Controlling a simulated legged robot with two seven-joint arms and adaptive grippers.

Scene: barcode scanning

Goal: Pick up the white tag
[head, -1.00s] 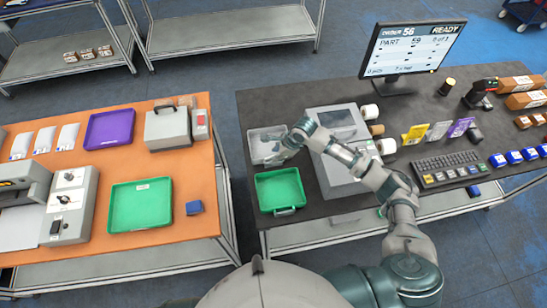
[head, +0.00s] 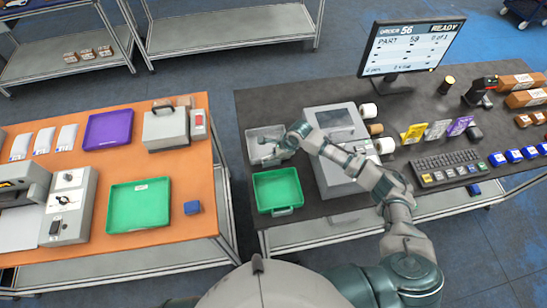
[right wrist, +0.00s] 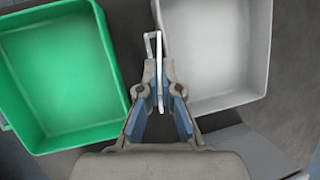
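My right gripper (head: 270,152) is over the pale grey bin (head: 253,146) in the head view. In the right wrist view, the gripper (right wrist: 158,90) has its fingers closed on a thin white tag (right wrist: 159,52), seen nearly edge-on and sticking out past the fingertips. It lies between the green bin (right wrist: 60,75) and the grey bin (right wrist: 220,50) in that picture. Both bins look empty there. In the head view the tag is too small to make out. My left gripper does not show.
The green bin (head: 278,188) stands just in front of the grey bin. A grey machine (head: 338,150) stands right of both. A monitor (head: 410,50) stands behind.

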